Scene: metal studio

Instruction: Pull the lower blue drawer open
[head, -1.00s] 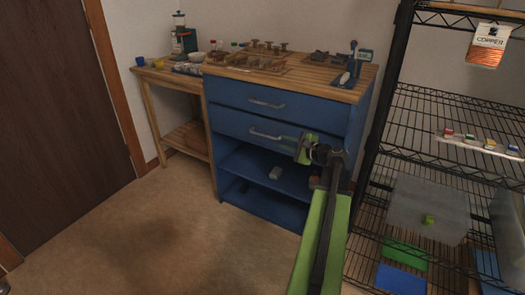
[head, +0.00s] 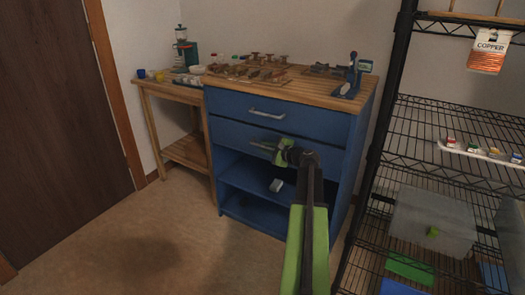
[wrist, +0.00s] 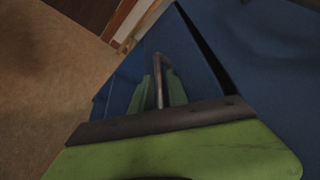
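The lower blue drawer (head: 228,134) is the second drawer front of the blue cabinet, below the upper drawer (head: 310,122). Its metal handle (head: 262,146) is partly hidden by my gripper (head: 276,152) in the head view. In the wrist view the handle (wrist: 159,80) runs between the two green fingers of my gripper (wrist: 162,92), which look closed on it. A dark gap lies along one edge of the drawer front in the wrist view. I cannot tell whether it is a seam or a slight opening.
Open shelves below the drawers hold a small pale block (head: 276,185). Tools stand on the wooden top (head: 230,87). A wooden side table (head: 165,87) is at left. A black wire rack (head: 420,140) with a clear bin (head: 430,222) stands close at right. The floor (head: 120,235) at left is clear.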

